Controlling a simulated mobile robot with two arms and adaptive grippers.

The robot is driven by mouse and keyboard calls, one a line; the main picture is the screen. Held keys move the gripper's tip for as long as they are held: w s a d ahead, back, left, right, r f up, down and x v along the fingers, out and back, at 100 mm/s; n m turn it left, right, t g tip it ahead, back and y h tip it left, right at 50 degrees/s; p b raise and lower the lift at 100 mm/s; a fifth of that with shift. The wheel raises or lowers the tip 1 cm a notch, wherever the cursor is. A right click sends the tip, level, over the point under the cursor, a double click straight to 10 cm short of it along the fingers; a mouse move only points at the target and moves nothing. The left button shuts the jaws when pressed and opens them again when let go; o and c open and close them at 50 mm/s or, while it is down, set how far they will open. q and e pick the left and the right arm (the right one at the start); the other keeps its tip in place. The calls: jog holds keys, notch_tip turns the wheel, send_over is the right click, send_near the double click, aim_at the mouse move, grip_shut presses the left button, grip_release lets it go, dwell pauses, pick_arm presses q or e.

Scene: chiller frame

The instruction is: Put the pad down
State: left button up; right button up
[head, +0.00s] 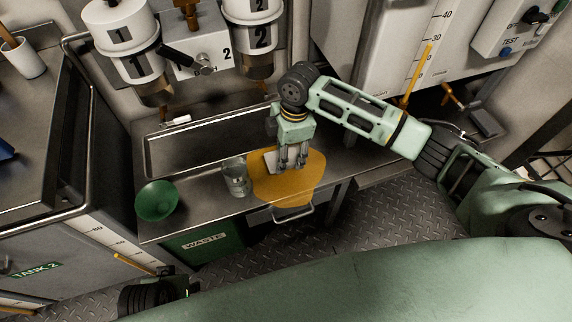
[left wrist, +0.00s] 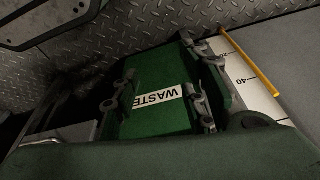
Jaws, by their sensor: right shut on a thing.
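The pad (head: 270,161) is a small pale sheet at my right gripper (head: 292,164), which points down over the workbench and is shut on it. The fingers hide part of the pad. Around and beneath it an amber spill (head: 285,190) spreads over the bench top to the front edge. I cannot tell whether the pad touches the spill. My left gripper (left wrist: 160,98) shows in the left wrist view with its fingers apart and nothing between them, in front of the green waste bin (left wrist: 148,120).
A clear beaker (head: 236,178) stands just left of the spill, and a green bowl (head: 157,201) stands farther left on the bench. A long shallow tray (head: 205,140) lies behind. The waste bin (head: 190,248) is under the bench. Numbered dispensers (head: 122,38) hang above.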

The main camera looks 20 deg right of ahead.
notch_tip(320, 180, down, 4)
jog(key=shift+f+b, duration=0.1)
jog(key=shift+b, duration=0.45)
pick_arm(q)
jog(key=v, duration=0.2)
jog(key=w+v, duration=0.1)
jog(key=v, duration=0.1)
jog(key=shift+s+r, duration=0.1)
jog(key=shift+r, duration=0.3)
pick_arm(e)
jog(key=shift+f, duration=0.2)
jog(key=shift+f, duration=0.3)
jog(key=o, duration=0.9)
pick_arm(q)
jog(key=shift+f, duration=0.1)
pick_arm(e)
jog(key=shift+r, duration=0.1)
